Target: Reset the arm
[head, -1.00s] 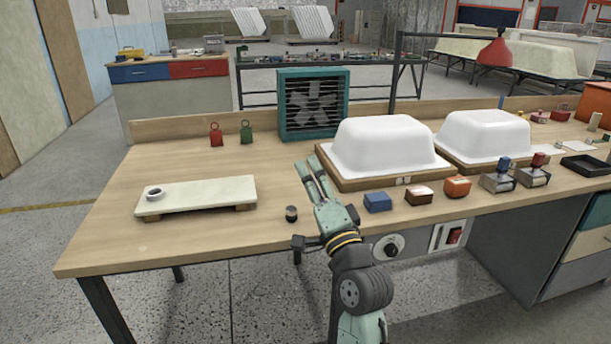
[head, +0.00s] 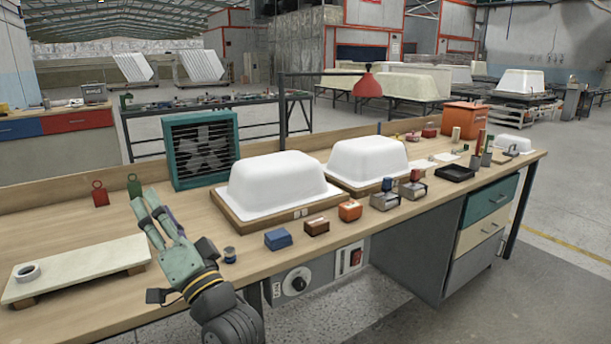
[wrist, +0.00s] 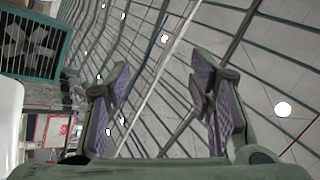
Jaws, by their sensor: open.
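My gripper (head: 158,215) is open and empty above the front left part of the workbench (head: 60,220), between a pale board and a small dark cylinder. In the wrist view my gripper (wrist: 162,85) shows two fingers with purple pads spread wide apart. Between them is only the roof structure with its lamps. The teal fan (wrist: 35,45) and part of a white tub shell (wrist: 8,120) show at the left edge of that view.
The pale board (head: 80,265) holds a white ring (head: 27,272). A small dark cylinder (head: 230,255) stands right of my gripper. Behind are red (head: 99,194) and green (head: 134,187) ringed weights and the fan (head: 201,150). White tub shells (head: 278,185) and several small blocks fill the right.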

